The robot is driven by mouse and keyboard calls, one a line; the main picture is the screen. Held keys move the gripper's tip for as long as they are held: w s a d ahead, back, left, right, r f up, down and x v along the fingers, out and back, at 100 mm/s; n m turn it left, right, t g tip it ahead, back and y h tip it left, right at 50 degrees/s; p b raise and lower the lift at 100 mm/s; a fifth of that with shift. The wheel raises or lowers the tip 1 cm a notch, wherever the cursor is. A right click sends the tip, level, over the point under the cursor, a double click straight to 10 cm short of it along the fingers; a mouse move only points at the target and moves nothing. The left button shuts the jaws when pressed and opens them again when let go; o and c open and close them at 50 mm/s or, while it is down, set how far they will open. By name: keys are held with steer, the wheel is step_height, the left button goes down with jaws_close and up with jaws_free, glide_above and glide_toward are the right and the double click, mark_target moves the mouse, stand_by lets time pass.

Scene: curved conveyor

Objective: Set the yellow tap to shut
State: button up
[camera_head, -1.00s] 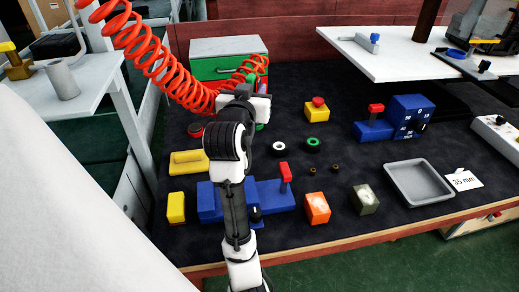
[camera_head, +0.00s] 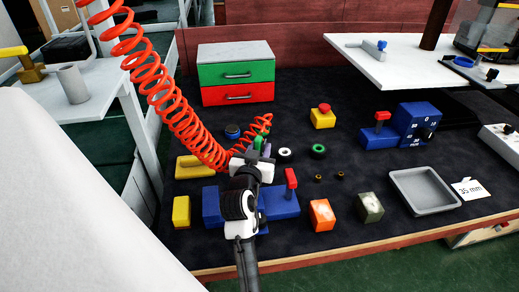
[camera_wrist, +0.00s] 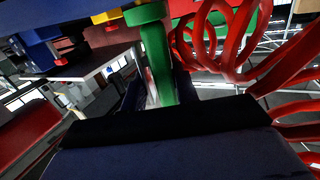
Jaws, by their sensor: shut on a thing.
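The yellow tap (camera_head: 14,51) is at the far left on the pale side table. Its yellow lever lies roughly level across the top of a brass body (camera_head: 30,73), and the picture's left edge cuts it off. My gripper (camera_head: 262,148) is over the dark worktop, far to the right of the tap. It is shut on a green flanged piece (camera_wrist: 157,55), which shows between the fingers in the wrist view. The coiled red hose (camera_head: 190,120) runs close beside it. The tap is not recognisable in the wrist view.
A grey cylinder (camera_head: 72,83) stands on the side table (camera_head: 108,95) near the tap. The hose hangs between my gripper and that table. A drawer unit (camera_head: 236,75) stands behind. Blue blocks (camera_head: 282,203), a yellow bar (camera_head: 195,167) and a grey tray (camera_head: 424,190) are on the worktop.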

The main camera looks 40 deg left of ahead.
steer(key=shift+f, duration=0.2)
steer(key=o, duration=0.8)
steer(key=shift+c, duration=0.2)
steer(key=shift+r, duration=0.2)
